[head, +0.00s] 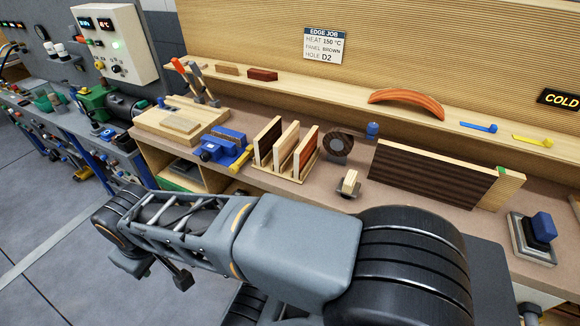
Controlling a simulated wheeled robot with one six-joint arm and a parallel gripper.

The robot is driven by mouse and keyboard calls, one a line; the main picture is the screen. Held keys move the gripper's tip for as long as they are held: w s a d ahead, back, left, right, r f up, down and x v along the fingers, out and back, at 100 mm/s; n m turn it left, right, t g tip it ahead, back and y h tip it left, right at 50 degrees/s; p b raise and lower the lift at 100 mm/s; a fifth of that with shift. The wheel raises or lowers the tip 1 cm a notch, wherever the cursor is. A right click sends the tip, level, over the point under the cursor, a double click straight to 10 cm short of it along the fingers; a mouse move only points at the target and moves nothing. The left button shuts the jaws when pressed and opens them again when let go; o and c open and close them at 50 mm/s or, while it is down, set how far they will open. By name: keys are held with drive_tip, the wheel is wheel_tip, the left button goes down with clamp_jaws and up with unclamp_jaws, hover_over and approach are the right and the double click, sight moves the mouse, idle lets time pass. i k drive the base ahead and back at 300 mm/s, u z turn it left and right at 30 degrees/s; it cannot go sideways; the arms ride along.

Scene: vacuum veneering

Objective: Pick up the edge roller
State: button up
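No tool in the head view is labelled as the edge roller. A small pale wooden block (349,183) on a dark base, at the bench front just left of the brown-faced panel, may be it; its shape is too small to be sure. A small blue cylinder (372,130) stands behind it, near the coil of edging. My arm stretches across the lower part of the view toward the left, in front of the bench. My gripper's fingers do not show, so their state is hidden.
The bench holds a blue clamp-like tool (225,146), a rack of veneer strips (287,152), a dark edging coil (338,146), a large brown-faced panel (432,176) and a blue-handled iron (541,228) on a stand. Bare bench shows around the small block.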

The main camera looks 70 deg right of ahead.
sight(348, 187)
drive_tip(key=i, duration=1.1)
drive_tip(key=z, duration=3.95)
